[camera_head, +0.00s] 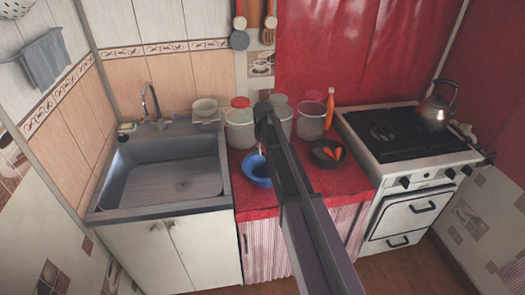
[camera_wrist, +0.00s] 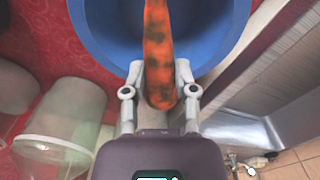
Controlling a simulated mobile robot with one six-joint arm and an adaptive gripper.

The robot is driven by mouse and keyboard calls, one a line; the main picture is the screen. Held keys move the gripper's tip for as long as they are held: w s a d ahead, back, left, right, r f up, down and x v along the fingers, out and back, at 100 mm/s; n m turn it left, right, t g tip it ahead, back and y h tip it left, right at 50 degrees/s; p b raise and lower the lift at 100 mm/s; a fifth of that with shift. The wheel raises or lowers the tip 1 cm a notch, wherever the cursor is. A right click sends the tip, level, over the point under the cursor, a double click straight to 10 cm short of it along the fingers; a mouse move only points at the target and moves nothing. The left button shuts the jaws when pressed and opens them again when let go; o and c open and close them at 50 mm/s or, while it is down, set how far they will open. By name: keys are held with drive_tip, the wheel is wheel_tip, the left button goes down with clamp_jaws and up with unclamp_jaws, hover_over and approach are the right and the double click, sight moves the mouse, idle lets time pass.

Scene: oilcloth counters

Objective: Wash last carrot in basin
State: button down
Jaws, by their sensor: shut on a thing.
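A carrot (camera_wrist: 158,50), orange with dark dirty patches, is between the fingers of my gripper (camera_wrist: 160,75) in the wrist view. My gripper is shut on it. The blue basin (camera_wrist: 92,28) lies behind the carrot in that view; I cannot tell whether the carrot touches it or any water. In the head view the basin (camera_head: 250,163) stands on the red counter, partly covered by my arm. The gripper and held carrot are mostly hidden there. Other orange carrots (camera_head: 332,153) lie in a dark bowl (camera_head: 318,161) right of my arm.
A metal sink (camera_head: 165,180) is left of the basin. Lidded buckets (camera_head: 240,130) and an orange bottle (camera_head: 330,105) stand at the back of the counter. A stove (camera_head: 405,150) with a kettle (camera_head: 435,113) is at the right. Red counter is bare near its front edge.

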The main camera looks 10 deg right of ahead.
sight(263, 176)
drive_tip(key=shift+f+b, duration=5.7)
drive_tip(key=shift+f, duration=0.1)
drive_tip(key=shift+r, duration=0.15)
drive_tip(key=shift+r+p, duration=5.35)
drive_tip(key=shift+p, duration=0.15)
